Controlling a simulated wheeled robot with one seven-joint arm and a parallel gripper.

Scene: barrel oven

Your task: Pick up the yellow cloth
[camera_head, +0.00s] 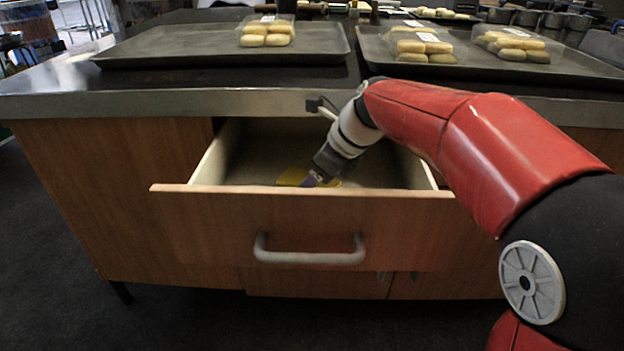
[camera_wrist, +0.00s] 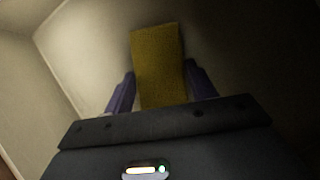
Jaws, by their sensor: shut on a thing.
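The yellow cloth (camera_head: 292,177) lies low inside an open drawer (camera_head: 300,222), partly hidden behind the drawer's front panel and my gripper. My gripper (camera_head: 312,181) reaches down into the drawer at the cloth. In the wrist view the cloth (camera_wrist: 158,60) shows as a flat yellow rectangle between the two purple fingers of my gripper (camera_wrist: 160,88). The fingers are shut on its sides, and its far part extends beyond them. I cannot tell whether the cloth is clear of the drawer floor.
The counter's metal edge (camera_head: 170,103) overhangs the drawer. A left tray (camera_head: 180,50) and a right tray (camera_head: 585,75) with packaged rolls (camera_head: 421,45) sit on top. A grey handle (camera_head: 310,257) sticks out in front.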

